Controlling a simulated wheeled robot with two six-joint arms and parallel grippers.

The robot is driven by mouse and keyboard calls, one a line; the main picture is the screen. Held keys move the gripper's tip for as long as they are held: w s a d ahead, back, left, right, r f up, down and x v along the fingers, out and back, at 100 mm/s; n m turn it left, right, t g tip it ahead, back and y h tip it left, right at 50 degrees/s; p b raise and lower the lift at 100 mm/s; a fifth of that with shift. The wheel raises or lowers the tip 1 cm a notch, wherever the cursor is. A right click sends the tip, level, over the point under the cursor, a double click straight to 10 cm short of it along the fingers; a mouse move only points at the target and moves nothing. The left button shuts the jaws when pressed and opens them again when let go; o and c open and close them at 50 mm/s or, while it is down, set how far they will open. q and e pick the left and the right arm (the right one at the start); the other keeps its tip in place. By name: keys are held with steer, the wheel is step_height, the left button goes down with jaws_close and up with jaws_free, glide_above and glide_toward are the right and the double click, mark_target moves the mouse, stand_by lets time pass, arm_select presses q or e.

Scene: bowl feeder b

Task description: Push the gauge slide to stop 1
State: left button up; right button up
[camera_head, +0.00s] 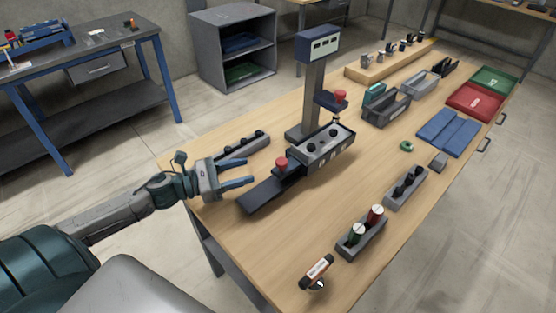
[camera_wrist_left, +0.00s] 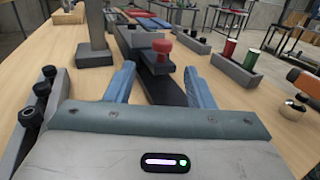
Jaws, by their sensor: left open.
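The gauge (camera_head: 313,90) stands on the wooden table, with a grey column, a display head and a grey block (camera_head: 325,150) with dark round recesses at its base. A dark rail (camera_head: 262,193) runs from the block toward the near left. The slide's red knob (camera_head: 281,163) stands on the rail close to the block; it also shows in the left wrist view (camera_wrist_left: 162,46). My left gripper (camera_head: 249,172) is open and empty, left of the knob and apart from it. In the left wrist view its fingers (camera_wrist_left: 159,70) point toward the knob. The marks on the block are too small to read.
A dark holder with black knobs (camera_head: 242,146) lies behind my gripper. Grey bins (camera_head: 386,108) and trays stand farther right. Bare table lies in front of the rail.

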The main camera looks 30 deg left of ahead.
mark_target(282, 160)
arm_select(q)
steer(key=x, duration=0.3)
steer(key=shift+w+d+r+p, duration=0.2)
steer(key=shift+d+r+p, duration=0.05)
steer(key=shift+d+p, duration=0.1)
steer(key=p+x, duration=0.1)
steer(key=x, duration=0.2)
steer(key=shift+s+r+p, duration=0.1)
steer(key=shift+p, duration=0.2)
steer(key=p+x, duration=0.1)
steer(key=x, duration=0.1)
steer(key=shift+w+d+p, duration=0.25)
steer(key=shift+w+p, duration=0.05)
steer(key=shift+w+d, duration=0.45)
steer(key=shift+w, duration=0.05)
steer(key=shift+w+d+f+p, duration=0.15)
steer(key=shift+d+f+p, duration=0.05)
steer(key=shift+f+p, duration=0.1)
arm_select(e)
steer(key=r, duration=0.1)
steer(key=d+r, duration=0.1)
steer(key=r, duration=0.1)
steer(key=d+r, duration=0.1)
steer(key=shift+w+r, duration=0.2)
steer(key=shift+w, duration=0.2)
arm_select(q)
steer(key=shift+c, duration=0.2)
